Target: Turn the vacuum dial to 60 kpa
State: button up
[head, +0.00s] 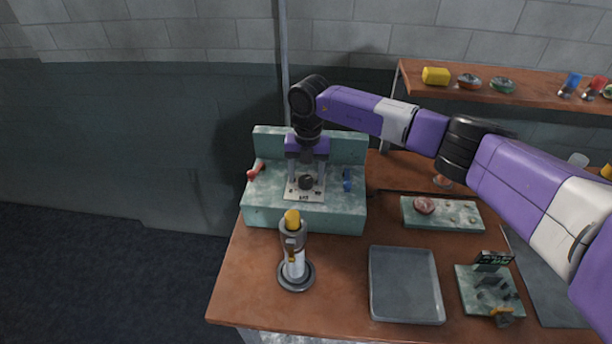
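The vacuum dial is a small dark round knob (306,182) on a pale plate (304,195) with small dark markings. The plate lies on top of a green-grey stepped block (262,213) at the back left of the bench. My gripper (306,174) points straight down over the dial, its two fingers on either side and apart. The fingertips are close to the knob; whether they touch it is too small to tell. The markings and the dial's pointer cannot be read.
A red-handled part (256,169) and a blue part (347,180) flank the plate. A torch-like cylinder with a yellow top (293,250) stands in front. A grey tray (405,314), a green board (484,215) and a device (480,303) lie to the right.

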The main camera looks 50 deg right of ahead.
aim_at(307, 178)
jog(key=shift+s+r+b, duration=0.15)
jog(key=shift+r+b, duration=0.85)
jog(key=shift+r, duration=2.85)
